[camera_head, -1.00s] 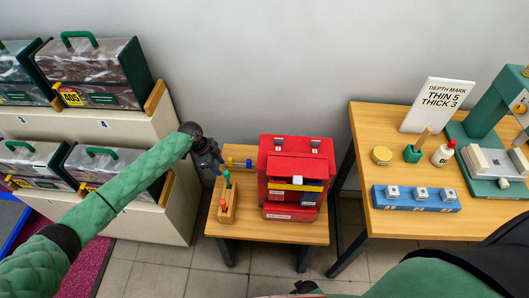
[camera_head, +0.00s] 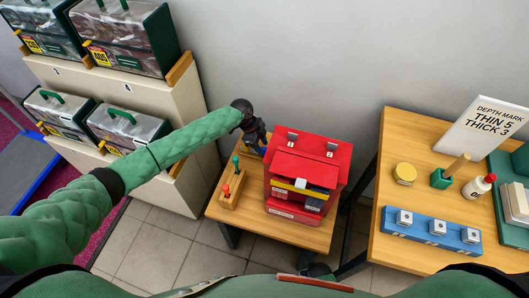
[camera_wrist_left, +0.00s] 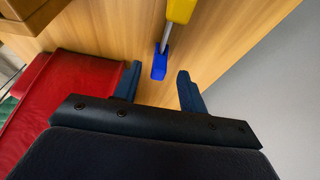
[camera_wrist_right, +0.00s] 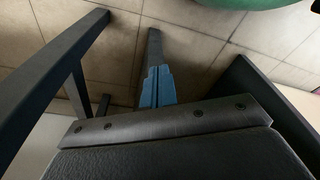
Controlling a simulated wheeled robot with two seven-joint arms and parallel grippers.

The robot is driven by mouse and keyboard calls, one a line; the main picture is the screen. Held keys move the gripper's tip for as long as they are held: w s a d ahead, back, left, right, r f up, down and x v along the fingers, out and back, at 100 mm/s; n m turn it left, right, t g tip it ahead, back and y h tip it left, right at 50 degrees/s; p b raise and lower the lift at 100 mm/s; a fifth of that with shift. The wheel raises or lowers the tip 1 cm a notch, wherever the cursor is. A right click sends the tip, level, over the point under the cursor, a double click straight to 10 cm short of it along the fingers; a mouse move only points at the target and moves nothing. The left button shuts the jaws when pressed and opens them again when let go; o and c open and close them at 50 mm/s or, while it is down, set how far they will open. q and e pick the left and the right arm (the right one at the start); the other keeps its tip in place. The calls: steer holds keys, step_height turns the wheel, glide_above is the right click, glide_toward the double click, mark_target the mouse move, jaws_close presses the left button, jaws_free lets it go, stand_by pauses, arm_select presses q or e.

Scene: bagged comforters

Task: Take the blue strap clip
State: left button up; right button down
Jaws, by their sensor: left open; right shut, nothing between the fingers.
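A blue block (camera_wrist_left: 159,62), which looks like the blue strap clip, lies on the wooden table in the left wrist view. A grey bar joins it to a yellow piece (camera_wrist_left: 180,10). My left gripper (camera_wrist_left: 158,76) is open, with its blue fingertips on either side of the near end of the blue block; I cannot tell whether they touch it. In the head view my left gripper (camera_head: 254,138) is at the back of the small table, left of the red cabinet, and hides the clip. My right gripper (camera_wrist_right: 156,72) is shut and empty above the tiled floor.
The red cabinet (camera_head: 290,168) stands close to the left gripper. A wooden holder (camera_head: 231,188) with red and green pegs is in front of it. The wall is just behind. Shelves (camera_head: 190,120) with bagged comforters stand at left, another table (camera_head: 400,255) at right.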

mark_target(263, 148)
arm_select(q)
steer(key=b+x, duration=0.1)
steer(key=x, duration=0.2)
steer(key=shift+f, duration=0.1)
steer(key=shift+s+f, duration=0.1)
steer(key=shift+f, duration=0.05)
jaws_close()
arm_select(e)
steer(key=r, duration=0.2)
steer(key=a+r, duration=0.1)
steer(key=shift+w+r, duration=0.35)
steer(key=shift+r, duration=0.05)
